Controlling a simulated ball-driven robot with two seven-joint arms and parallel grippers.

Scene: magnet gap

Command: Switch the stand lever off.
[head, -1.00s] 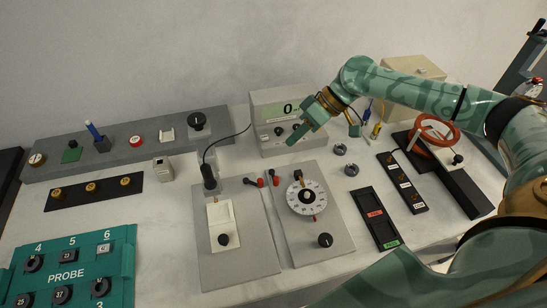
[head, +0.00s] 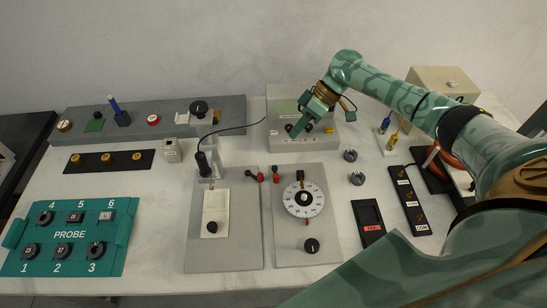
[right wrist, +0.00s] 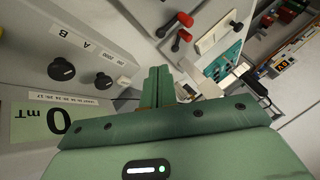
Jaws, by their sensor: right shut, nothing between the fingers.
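A white plate (head: 215,212) with a black knob (head: 211,227) at its lower end sits on a grey base (head: 224,252), below an upright black probe (head: 203,163). I take this knob for the stand lever, but no label confirms it and its on or off position cannot be told. The plate also shows in the right wrist view (right wrist: 214,34). My right gripper (head: 294,132) is shut and empty, in front of the meter (head: 283,105) and up and right of the plate. In the right wrist view its fingers (right wrist: 156,86) are together. My left gripper is not in view.
A dial panel (head: 326,251) stands right of the grey base. The teal probe box (head: 70,260) is at the left, and a long grey console (head: 222,128) runs along the back. My right arm covers much of the orange ring (head: 432,156). White table shows left of the base.

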